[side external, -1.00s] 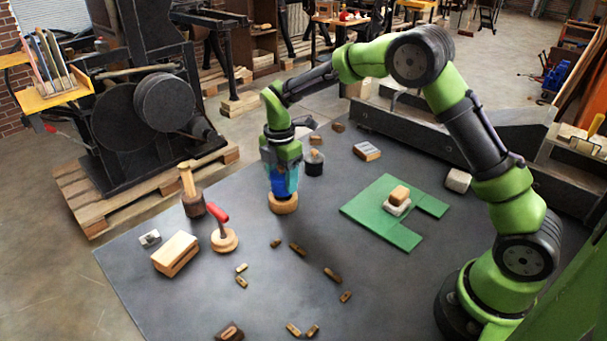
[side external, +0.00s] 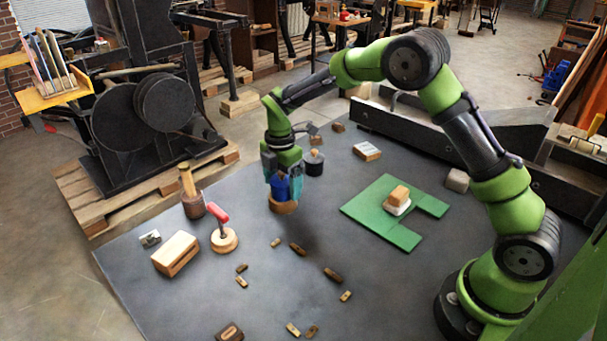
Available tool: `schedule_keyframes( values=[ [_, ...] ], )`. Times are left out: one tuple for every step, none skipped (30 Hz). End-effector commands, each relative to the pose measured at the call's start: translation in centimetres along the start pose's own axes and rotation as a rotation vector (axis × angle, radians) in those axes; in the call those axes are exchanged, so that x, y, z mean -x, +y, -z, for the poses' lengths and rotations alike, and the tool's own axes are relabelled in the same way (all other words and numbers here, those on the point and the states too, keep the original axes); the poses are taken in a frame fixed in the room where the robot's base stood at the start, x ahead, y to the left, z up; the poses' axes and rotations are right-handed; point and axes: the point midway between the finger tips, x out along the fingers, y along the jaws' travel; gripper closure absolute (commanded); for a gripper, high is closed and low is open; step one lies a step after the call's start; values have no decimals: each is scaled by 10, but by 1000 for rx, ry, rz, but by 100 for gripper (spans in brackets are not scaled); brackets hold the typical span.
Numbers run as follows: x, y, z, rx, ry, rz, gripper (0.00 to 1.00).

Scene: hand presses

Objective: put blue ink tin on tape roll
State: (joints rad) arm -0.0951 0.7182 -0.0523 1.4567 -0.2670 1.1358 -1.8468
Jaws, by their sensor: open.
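The blue ink tin (side external: 281,188) sits upright on top of the tan tape roll (side external: 284,208), which lies flat on the dark table. My gripper (side external: 282,182) is open, pointing down, with its fingers on either side of the tin. The fingers partly hide the tin's sides and top. I cannot tell whether a finger still touches the tin.
A dark bottle (side external: 314,163) stands close behind and right of my gripper. A red-handled tool on a round wooden base (side external: 224,240) and a wooden block (side external: 176,253) stand to the left. A green mat (side external: 385,221) lies to the right. Small type pieces lie in front.

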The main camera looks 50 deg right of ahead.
Motion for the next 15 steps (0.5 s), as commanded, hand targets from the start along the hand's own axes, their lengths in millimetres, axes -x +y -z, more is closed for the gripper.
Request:
schedule_keyframes(
  values=[
    [6,1,0,0,1,-4,16],
    [10,1,0,1,0,-5,16],
    [16,1,0,1,0,-6,16],
    [21,1,0,1,0,-6,16],
    [27,1,0,1,1,-6,16],
    [36,1,0,1,1,-8,16],
    [43,1,0,1,1,-7,16],
    [50,2,0,0,1,-7,16],
    [59,1,0,1,1,-7,16],
    [65,1,0,1,0,-7,16],
    [72,1,0,1,1,-7,16],
    [80,1,0,0,1,-6,16],
    [86,1,0,1,0,-7,16],
    [91,1,0,0,0,-6,16],
    [97,1,0,1,1,-5,16]
  ],
)
